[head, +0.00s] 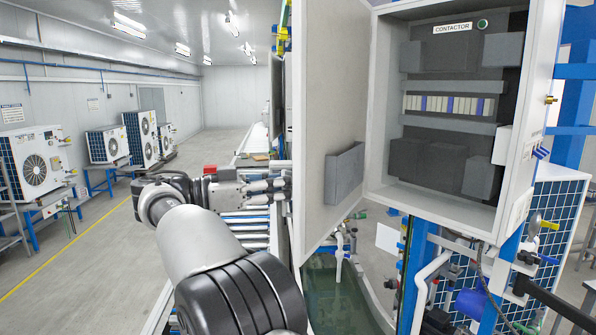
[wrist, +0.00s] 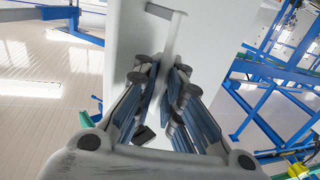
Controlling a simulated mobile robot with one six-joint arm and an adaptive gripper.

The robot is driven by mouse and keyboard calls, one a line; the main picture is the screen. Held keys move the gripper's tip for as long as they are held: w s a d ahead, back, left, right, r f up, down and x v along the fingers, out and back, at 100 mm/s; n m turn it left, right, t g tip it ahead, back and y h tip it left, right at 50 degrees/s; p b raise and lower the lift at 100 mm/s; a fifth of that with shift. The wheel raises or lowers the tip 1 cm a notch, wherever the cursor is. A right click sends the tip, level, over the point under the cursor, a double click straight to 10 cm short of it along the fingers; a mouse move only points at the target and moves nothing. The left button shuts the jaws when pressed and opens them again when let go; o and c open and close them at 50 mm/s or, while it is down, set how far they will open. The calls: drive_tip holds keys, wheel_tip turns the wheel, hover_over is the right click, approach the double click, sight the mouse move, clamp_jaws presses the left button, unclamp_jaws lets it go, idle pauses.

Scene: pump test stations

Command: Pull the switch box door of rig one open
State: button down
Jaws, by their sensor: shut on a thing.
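The switch box (head: 510,210) stands at the right of the head view. Its grey door (head: 335,90) stands wide open, swung out to the left, with its inner face and a dark pocket (head: 344,176) showing. My gripper (head: 287,186) is at the door's free left edge, partly behind it. In the wrist view my gripper (wrist: 162,78) is shut on a pale part of the door (wrist: 215,40), with fingers on both sides. Whether it holds the edge or a handle, I cannot tell.
Inside the box are dark grey blocks and a terminal row (head: 450,105) under a CONTACTOR label (head: 458,29). Pipes and valves (head: 435,270) crowd below it. A clear floor aisle (head: 95,265) lies left, with fan units (head: 35,170) along the wall.

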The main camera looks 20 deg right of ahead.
drive_tip(key=shift+w+a+g+p, duration=0.25)
drive_tip(key=shift+w+g+p, duration=0.05)
drive_tip(key=shift+w+p, duration=0.15)
drive_tip(key=c, duration=1.7)
unclamp_jaws()
drive_tip(key=shift+s, duration=0.1)
